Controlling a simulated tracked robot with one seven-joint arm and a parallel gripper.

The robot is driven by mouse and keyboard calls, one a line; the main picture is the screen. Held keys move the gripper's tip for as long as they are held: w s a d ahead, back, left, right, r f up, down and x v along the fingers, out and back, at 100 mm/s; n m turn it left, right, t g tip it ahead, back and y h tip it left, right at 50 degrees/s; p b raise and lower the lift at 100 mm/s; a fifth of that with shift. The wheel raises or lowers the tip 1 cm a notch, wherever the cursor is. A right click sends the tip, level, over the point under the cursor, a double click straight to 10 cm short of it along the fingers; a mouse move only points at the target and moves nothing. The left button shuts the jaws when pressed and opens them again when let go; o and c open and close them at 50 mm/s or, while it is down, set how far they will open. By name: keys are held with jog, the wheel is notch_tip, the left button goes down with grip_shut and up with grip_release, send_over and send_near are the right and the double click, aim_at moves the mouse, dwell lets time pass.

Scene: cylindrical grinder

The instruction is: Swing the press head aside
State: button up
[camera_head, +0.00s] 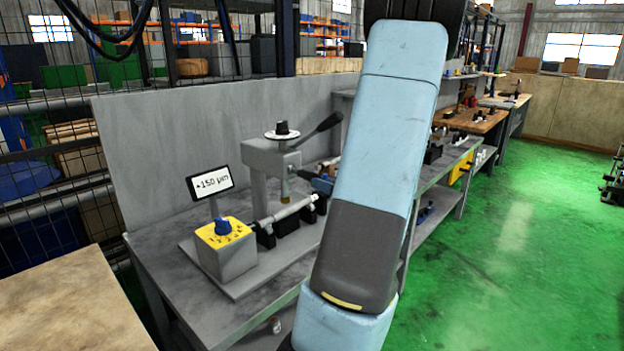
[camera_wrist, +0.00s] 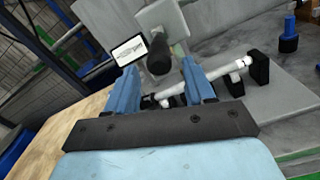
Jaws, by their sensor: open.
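In the head view the grey press head (camera_head: 272,155) sits on its post on the bench, above a pale shaft (camera_head: 285,212). A lever with a black grip (camera_head: 316,130) extends up and right from the head. In the wrist view the press head (camera_wrist: 160,22) is at the top, with a dark cylindrical part (camera_wrist: 158,56) in front of it. My gripper (camera_wrist: 160,82) is open, its two blue fingers apart and pointing toward the press. The dark part shows just beyond the fingertips. I cannot tell whether they touch it. My arm hides part of the bench in the head view.
A +150 µm display (camera_head: 211,182) and a yellow-topped box (camera_head: 225,240) with a blue knob stand left of the shaft. A grey panel (camera_head: 190,150) rises behind the bench. A wooden tabletop (camera_head: 65,310) is at lower left. Green floor at right is mostly clear.

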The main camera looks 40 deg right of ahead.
aim_at(310, 178)
jog(key=w, duration=0.6)
jog(key=shift+w+a, duration=0.2)
jog(key=shift+a, duration=0.05)
grip_shut()
dwell(0.3)
